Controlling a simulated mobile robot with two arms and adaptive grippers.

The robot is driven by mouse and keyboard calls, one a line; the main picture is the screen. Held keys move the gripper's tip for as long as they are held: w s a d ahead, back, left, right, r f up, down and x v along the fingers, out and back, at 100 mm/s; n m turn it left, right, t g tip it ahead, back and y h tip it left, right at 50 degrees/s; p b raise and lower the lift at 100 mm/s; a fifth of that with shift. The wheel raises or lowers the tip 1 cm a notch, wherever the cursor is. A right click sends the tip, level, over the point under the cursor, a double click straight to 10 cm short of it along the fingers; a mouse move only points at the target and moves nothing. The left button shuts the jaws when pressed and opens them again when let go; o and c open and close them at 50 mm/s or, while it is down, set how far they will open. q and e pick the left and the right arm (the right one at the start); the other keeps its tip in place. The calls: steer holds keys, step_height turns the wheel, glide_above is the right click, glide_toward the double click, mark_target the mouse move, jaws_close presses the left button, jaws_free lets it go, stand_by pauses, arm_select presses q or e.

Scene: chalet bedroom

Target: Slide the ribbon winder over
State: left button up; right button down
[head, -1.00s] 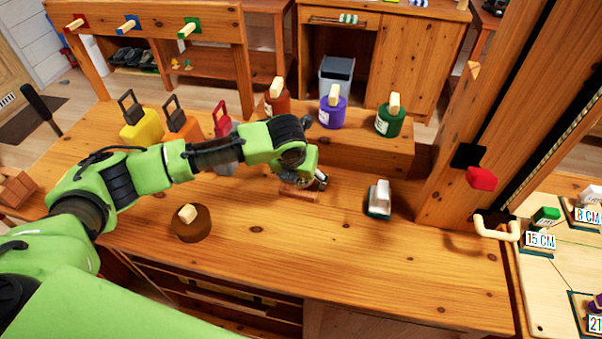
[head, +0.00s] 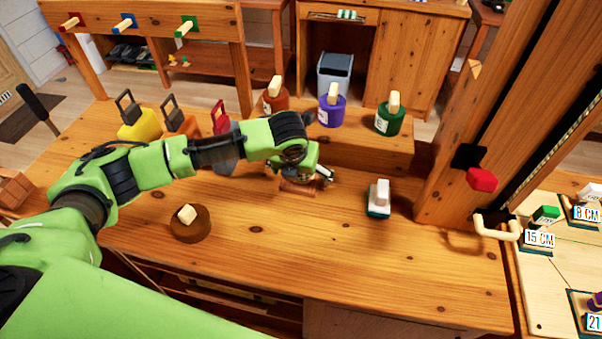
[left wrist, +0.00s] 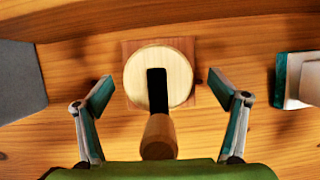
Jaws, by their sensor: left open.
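The ribbon winder (left wrist: 182,72) appears to be the pale round wooden disc with a black crank and wooden handle in the left wrist view. It stands on a square reddish base (left wrist: 198,97). My left gripper (left wrist: 160,86) is open, with one finger on each side of the winder and gaps between. In the head view my left gripper (head: 322,174) is low over the bench and hides most of the winder; only part of its reddish base (head: 298,189) shows. My right gripper is not in view.
A white and teal block (head: 379,197) stands right of the winder on the bench (head: 300,250). A round brown piece (head: 190,224) is at front left. The bench front is clear.

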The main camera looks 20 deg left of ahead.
arm_select(q)
steer(key=v, duration=1.2)
